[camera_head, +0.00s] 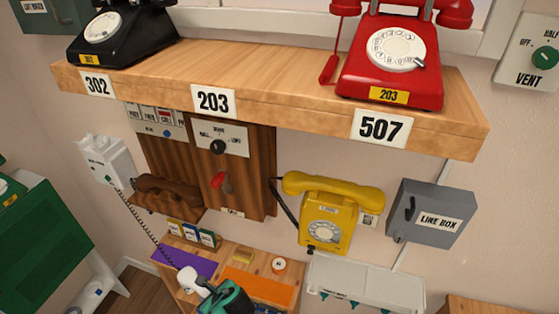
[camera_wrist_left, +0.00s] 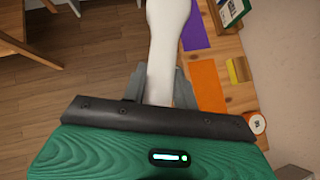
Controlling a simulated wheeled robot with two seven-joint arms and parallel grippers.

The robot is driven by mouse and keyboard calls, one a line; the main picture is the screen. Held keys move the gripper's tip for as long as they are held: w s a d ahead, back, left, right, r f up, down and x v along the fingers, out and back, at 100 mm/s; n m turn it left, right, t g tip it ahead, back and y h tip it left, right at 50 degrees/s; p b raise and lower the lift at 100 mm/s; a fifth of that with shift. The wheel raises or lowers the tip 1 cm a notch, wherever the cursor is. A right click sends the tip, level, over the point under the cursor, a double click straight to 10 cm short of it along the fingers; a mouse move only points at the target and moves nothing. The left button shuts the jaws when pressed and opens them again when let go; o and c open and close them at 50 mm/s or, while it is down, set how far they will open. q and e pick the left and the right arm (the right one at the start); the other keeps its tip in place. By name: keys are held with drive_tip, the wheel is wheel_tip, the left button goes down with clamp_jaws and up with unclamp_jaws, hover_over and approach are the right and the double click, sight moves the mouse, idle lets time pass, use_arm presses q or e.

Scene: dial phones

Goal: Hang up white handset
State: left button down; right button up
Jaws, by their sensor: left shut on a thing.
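The white handset (camera_head: 187,278) is at the lower middle of the head view, above the low wooden shelf. Its cord runs up to the white wall phone base (camera_head: 106,158) at the left, below the high shelf. My left gripper (camera_head: 206,286) is shut on the handset. In the left wrist view, the white handset (camera_wrist_left: 168,40) stands between the two grey fingers of my left gripper (camera_wrist_left: 160,88), its far end reaching past the top edge. The handset is clear of the wall base. My right gripper is not in view.
A high wooden shelf (camera_head: 230,88) juts out above, with a black phone (camera_head: 120,35) and a red phone (camera_head: 395,55). A yellow phone (camera_head: 325,215) and a grey line box (camera_head: 430,213) are on the wall at right. A brown handset (camera_head: 168,190) lies right of the white base.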

use_arm(q)
drive_tip(key=s+r+m+t+h, duration=0.2)
drive_tip(key=r+m+h, duration=0.25)
drive_tip(key=r, duration=0.95)
drive_tip(key=s+r+m+t+h, duration=0.1)
drive_tip(key=s+r+m+h, duration=0.15)
drive_tip(key=r+m, duration=0.7)
wheel_tip(320, 180, down, 7)
drive_tip(key=n+b, duration=0.3)
drive_tip(key=b, duration=0.7)
drive_tip(key=shift+w+a+n, duration=0.25)
drive_tip(key=shift+w+n, duration=0.05)
drive_tip(key=shift+w, duration=0.15)
